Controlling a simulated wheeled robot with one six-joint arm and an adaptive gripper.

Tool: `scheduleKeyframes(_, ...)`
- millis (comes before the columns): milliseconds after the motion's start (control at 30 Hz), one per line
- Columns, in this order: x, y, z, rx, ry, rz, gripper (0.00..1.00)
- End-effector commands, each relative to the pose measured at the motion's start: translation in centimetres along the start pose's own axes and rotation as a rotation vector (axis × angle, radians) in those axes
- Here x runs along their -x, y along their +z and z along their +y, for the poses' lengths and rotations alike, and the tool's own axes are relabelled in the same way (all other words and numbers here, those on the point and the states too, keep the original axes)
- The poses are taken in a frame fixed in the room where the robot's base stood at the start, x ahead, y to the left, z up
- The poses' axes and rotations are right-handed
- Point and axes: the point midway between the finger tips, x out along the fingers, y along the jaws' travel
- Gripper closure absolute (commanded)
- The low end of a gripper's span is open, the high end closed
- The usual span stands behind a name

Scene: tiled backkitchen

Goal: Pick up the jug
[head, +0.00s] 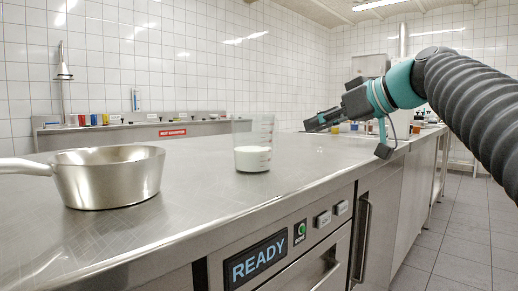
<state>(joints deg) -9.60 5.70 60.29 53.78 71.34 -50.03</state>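The jug (252,145) is a clear measuring jug with graduation marks and white contents at the bottom. It stands upright on the steel counter (205,165), near the middle of the head view. My gripper (314,123) is to the right of the jug and apart from it, above the counter and pointing left. Its dark fingers overlap from this side, so how far they are open is not clear. Nothing shows between them. The jug's handle cannot be made out.
A steel saucepan (110,178) stands to the left of the jug, its handle pointing left. A raised back ledge (130,135) carries several coloured containers and a red label. Small jars stand on the counter behind my gripper. The front panel shows a READY display (259,260). Counter around the jug is clear.

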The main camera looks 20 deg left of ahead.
Motion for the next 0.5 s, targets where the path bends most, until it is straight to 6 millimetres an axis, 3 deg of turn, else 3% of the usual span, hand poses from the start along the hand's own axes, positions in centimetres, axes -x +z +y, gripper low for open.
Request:
scheduleKeyframes(300, -5.7, 0.0, -0.1, -0.001, -0.003, -0.001, 0.77)
scheduleKeyframes(500, -7.6, 0.0, -0.1, -0.001, 0.0, -0.001, 0.77)
